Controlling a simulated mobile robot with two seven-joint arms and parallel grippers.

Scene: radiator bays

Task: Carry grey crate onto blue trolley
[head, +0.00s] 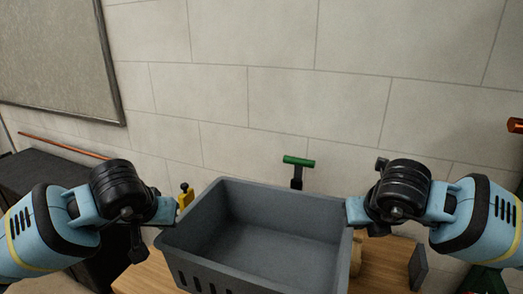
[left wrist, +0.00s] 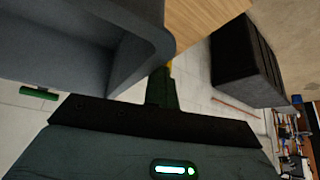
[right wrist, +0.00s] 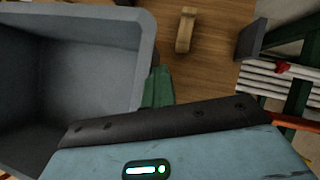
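The grey crate (head: 262,237) is an empty, open-topped bin in the middle of the head view, with slots in its near wall. My left gripper (head: 170,208) is at its left rim and my right gripper (head: 354,210) at its right rim. In the left wrist view a green finger (left wrist: 162,90) meets the outer side of the crate wall (left wrist: 150,50). In the right wrist view a green finger (right wrist: 158,88) does the same at the crate rim (right wrist: 148,60). Both grippers look closed on the rim; the inner fingers are hidden. No blue trolley shows.
A green-handled thing (head: 298,162) is behind the crate. A dark cabinet (head: 40,165) stands left, before a pale wall.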

